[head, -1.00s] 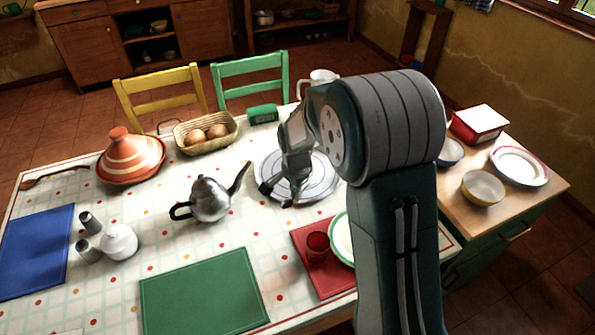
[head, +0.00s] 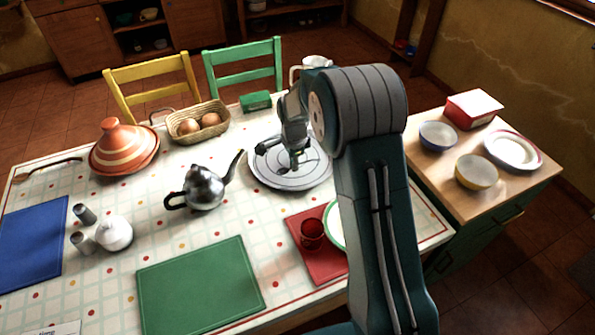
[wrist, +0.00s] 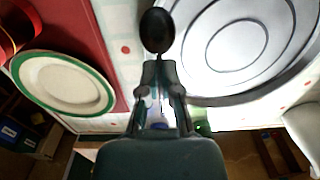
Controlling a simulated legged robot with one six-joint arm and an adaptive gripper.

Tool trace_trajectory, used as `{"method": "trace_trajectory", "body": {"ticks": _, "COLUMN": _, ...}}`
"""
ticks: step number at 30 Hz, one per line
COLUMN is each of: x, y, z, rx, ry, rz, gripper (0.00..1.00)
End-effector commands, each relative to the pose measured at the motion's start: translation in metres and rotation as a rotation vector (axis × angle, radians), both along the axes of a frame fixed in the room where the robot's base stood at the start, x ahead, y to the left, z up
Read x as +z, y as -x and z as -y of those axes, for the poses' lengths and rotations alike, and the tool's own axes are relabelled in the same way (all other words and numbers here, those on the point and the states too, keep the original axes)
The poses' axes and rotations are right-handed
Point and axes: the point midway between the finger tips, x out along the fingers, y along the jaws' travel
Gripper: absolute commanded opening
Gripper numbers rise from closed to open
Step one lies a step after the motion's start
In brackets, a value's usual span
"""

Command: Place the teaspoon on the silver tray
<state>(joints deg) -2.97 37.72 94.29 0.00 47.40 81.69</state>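The silver tray (head: 262,180) is a round plate with concentric rings on the far side of the table, and it fills the upper right of the wrist view (wrist: 205,60). My gripper (head: 282,156) is over the tray in the head view. In the wrist view my gripper (wrist: 158,75) has its fingertips together around the teaspoon's handle. The dark oval bowl of the teaspoon (wrist: 157,31) sticks out past the fingertips, beside the tray's rim in that picture. Most of the handle is hidden by the fingers. I cannot tell the spoon's exact height above the tray.
A metal teapot (head: 204,187) stands left of the tray. A red cup (head: 312,233) is on a red placemat beside a green-rimmed plate (wrist: 62,82) in front. A white jug (head: 317,61) is at the back.

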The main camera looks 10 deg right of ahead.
Motion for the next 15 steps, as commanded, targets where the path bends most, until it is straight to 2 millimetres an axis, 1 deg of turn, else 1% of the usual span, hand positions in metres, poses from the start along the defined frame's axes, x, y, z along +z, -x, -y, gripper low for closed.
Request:
{"method": "trace_trajectory", "body": {"ticks": 1, "x": -0.011, "y": -0.007, "z": 0.003, "rx": -0.001, "ry": 0.001, "rz": -0.004, "gripper": 0.0}}
{"method": "trace_trajectory", "body": {"ticks": 3, "x": -0.024, "y": -0.016, "z": 0.008, "rx": -0.001, "ry": 0.001, "rz": -0.003, "gripper": 0.0}}
{"method": "trace_trajectory", "body": {"ticks": 7, "x": -0.043, "y": -0.03, "z": 0.015, "rx": 0.0, "ry": 0.0, "rz": -0.002, "gripper": 0.0}}
{"method": "trace_trajectory", "body": {"ticks": 15, "x": -0.061, "y": -0.044, "z": 0.021, "rx": 0.001, "ry": 0.0, "rz": -0.001, "gripper": 0.0}}
